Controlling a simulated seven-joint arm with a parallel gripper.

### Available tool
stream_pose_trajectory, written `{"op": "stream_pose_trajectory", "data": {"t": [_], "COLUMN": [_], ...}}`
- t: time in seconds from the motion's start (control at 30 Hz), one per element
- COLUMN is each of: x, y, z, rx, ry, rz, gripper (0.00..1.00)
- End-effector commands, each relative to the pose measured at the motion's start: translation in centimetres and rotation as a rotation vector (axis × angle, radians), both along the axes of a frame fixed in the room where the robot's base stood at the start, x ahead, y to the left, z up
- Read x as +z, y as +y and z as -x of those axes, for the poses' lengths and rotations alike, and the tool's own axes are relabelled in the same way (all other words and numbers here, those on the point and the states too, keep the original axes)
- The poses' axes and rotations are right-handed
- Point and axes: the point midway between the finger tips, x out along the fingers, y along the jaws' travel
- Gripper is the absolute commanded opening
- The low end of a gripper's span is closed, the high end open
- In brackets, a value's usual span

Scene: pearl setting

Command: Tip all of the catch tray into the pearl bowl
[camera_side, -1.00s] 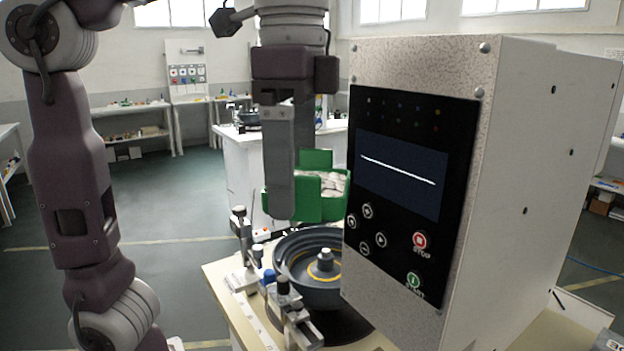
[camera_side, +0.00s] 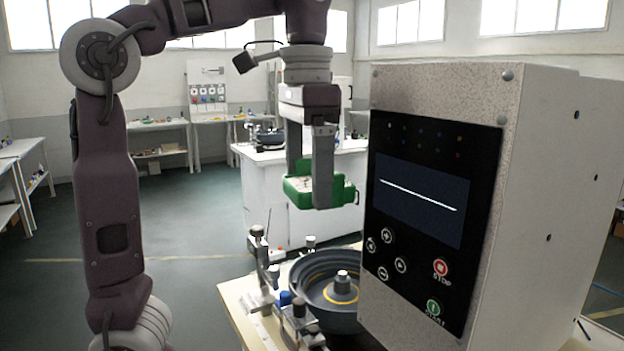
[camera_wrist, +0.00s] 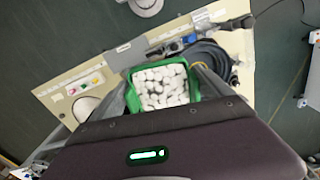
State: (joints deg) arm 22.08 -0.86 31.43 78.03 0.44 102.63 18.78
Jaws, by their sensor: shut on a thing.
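The green catch tray (camera_side: 330,203) hangs in the air in the side view, with my gripper (camera_side: 309,188) shut on it. In the wrist view the tray (camera_wrist: 193,84) sits between my fingers and holds many white rounded pieces (camera_wrist: 160,86). It looks roughly level. The dark grey round bowl (camera_side: 318,310), which I take as the pearl bowl, stands on the bench, below the tray in the side picture. It has a central post with a yellow ring. In the wrist view dark curved rims of the bowl (camera_wrist: 216,55) show beside the tray, partly hidden by it.
A tall speckled control box (camera_side: 440,95) with a screen and buttons stands right of the bowl and hides part of it. Metal posts and fittings (camera_side: 262,262) stand at the bowl's left on the pale bench (camera_side: 236,291). A white cabinet (camera_side: 262,200) is farther back.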

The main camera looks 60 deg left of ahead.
Motion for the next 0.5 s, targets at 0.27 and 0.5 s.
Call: {"op": "stream_pose_trajectory", "data": {"t": [0.27, 0.5], "x": [-0.9, -1.5], "y": [1.8, 3.2], "z": [-1.8, -2.9], "rx": [0.129, 0.218], "ry": [0.002, 0.002], "rz": [-0.001, 0.000], "gripper": [0.45, 0.45]}}
